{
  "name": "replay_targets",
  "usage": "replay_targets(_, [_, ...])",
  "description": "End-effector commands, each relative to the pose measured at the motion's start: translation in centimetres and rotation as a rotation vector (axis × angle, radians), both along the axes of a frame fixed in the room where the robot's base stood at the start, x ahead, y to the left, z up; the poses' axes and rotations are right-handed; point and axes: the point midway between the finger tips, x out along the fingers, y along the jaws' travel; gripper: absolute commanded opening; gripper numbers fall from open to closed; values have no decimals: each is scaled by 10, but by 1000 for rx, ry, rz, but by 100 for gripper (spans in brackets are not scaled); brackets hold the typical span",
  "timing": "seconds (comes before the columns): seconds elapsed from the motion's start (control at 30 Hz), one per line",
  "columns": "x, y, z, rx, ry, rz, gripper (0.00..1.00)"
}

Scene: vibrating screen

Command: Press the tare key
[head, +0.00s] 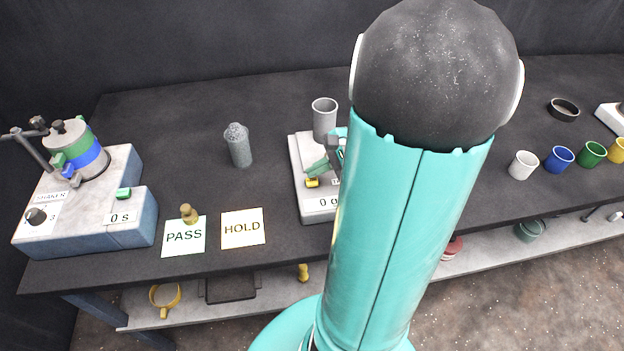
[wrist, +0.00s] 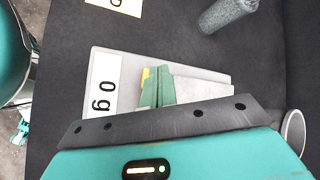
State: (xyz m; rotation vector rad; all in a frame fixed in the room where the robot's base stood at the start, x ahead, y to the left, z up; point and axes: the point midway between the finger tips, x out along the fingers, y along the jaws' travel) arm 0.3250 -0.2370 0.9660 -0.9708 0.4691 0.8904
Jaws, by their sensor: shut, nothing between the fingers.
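The scale (head: 308,205) is a pale flat box in the middle of the bench, partly hidden by my arm. Its display (head: 325,203) reads 0 g, and the wrist view shows the same reading (wrist: 103,88). A small yellow key (head: 312,182), which looks like the tare key, sits behind the display. It also shows in the wrist view (wrist: 145,76), partly covered by my fingers. My gripper (head: 316,169) is shut and empty, its green fingertips over the scale right beside the key. I cannot tell whether they touch it. It shows in the wrist view (wrist: 157,72).
A grey cup (head: 324,122) stands at the scale's back. A grey textured cylinder (head: 238,147) stands to the left. HOLD (head: 243,242) and PASS (head: 184,251) cards lie left of the scale, with a shaker (head: 130,190) beyond. Coloured cups (head: 559,159) stand right.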

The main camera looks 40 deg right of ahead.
Motion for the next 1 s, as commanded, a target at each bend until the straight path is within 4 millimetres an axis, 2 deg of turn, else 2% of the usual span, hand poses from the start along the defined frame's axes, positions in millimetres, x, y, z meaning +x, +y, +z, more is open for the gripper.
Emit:
replay_targets(0.23, [0,0,6,-2,-1,-1,0])
replay_targets(0.7, [0,0,47,-3,-2,-1,0])
replay_targets(1.0, [0,0,50,0,0,0,0])
